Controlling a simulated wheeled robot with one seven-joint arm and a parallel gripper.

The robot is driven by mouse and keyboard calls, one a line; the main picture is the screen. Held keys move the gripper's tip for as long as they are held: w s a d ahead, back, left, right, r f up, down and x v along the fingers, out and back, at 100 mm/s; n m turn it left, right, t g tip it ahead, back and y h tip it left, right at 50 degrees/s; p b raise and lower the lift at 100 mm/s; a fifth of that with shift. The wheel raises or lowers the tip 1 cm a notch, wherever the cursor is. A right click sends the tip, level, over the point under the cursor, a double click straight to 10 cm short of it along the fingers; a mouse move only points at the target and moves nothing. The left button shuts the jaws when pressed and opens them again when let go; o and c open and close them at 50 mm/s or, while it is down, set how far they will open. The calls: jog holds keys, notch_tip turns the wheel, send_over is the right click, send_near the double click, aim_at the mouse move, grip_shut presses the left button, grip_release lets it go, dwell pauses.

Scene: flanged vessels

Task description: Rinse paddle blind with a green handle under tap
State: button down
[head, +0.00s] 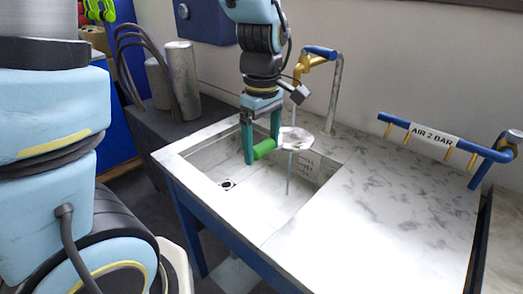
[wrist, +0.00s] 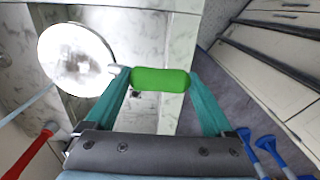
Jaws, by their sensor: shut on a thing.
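My gripper (head: 262,151) is shut on the green handle (wrist: 160,79) of the paddle blind, one finger at each end. The round, pale metal disc of the paddle blind (head: 296,138) sticks out to the right, over the sink basin (head: 230,168). It also shows in the wrist view (wrist: 76,56), bright and left of the handle. A thin bluish stream (head: 289,178) runs down below the disc into the basin. I cannot tell exactly where it meets the disc.
The pale marble counter (head: 370,200) right of the sink is clear. Grey cylinders (head: 183,80) and hoses stand on a dark bench at the left. A drain (head: 227,184) shows in the basin.

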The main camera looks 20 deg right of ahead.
aim_at(281, 140)
jog(key=w+d+f+b, duration=0.1)
jog(key=w+d, duration=0.3)
jog(key=w, duration=0.6)
jog(key=shift+d+f, duration=0.25)
jog(key=shift+f, duration=0.3)
jog(key=shift+w, duration=0.1)
jog(key=shift+d, duration=0.15)
dwell(0.4)
jog(key=shift+s+d+p, duration=0.25)
jog(key=shift+d+p, duration=0.05)
jog(key=shift+d, duration=0.1)
jog(key=shift+w+a, duration=0.1)
jog(key=shift+a, duration=0.05)
jog(key=shift+w+a, duration=0.15)
jog(key=shift+a, duration=0.25)
jog(key=shift+d, duration=0.15)
